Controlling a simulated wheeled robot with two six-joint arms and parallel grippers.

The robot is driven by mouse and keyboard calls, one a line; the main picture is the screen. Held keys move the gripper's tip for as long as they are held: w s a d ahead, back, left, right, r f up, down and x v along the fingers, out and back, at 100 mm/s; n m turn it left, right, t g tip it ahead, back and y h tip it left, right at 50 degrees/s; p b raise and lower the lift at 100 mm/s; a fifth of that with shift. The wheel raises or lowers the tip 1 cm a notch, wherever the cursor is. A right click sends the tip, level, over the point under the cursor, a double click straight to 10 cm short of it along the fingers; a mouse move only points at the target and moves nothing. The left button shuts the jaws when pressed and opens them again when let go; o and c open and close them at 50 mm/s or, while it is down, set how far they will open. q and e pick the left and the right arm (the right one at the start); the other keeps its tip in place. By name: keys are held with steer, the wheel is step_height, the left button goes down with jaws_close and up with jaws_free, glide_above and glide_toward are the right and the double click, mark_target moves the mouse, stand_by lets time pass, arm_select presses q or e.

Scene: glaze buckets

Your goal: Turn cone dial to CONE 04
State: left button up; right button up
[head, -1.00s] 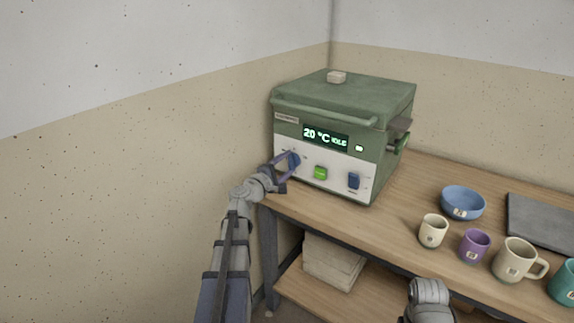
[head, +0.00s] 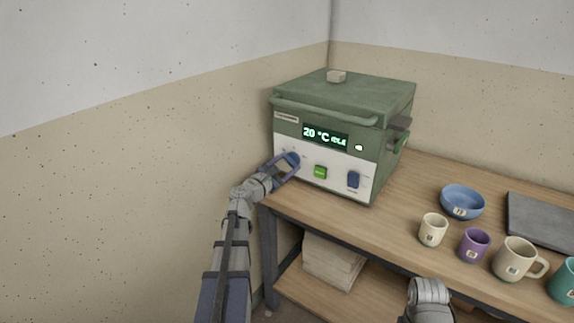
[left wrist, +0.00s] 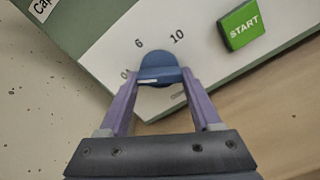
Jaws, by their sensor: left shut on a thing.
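A green kiln (head: 345,105) with a white control panel stands at the left end of the workbench. Its display reads 20 °C with a small word like IDLE. The blue cone dial (left wrist: 160,68) is on the panel's left side, with marks reading 04, 6 and 10 around it. A white line on the dial's left part lies toward the 04 mark. My left gripper (left wrist: 162,75) is shut on the dial, one purple finger on each side; in the head view it (head: 287,166) partly hides the dial. My right gripper is not visible; only part of that arm shows.
A green START button (head: 320,172) and a blue switch (head: 353,180) are right of the dial. A blue bowl (head: 462,202), cream cup (head: 433,230), purple cup (head: 474,245) and other mugs stand on the workbench (head: 390,215) to the right. A wall is close on the left.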

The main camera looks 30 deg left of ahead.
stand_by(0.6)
arm_select(q)
steer(key=o, duration=1.4)
steer(key=shift+s, duration=0.1)
steer(key=s, duration=0.7)
steer(key=shift+s+a, duration=0.3)
steer(key=shift+s, duration=0.05)
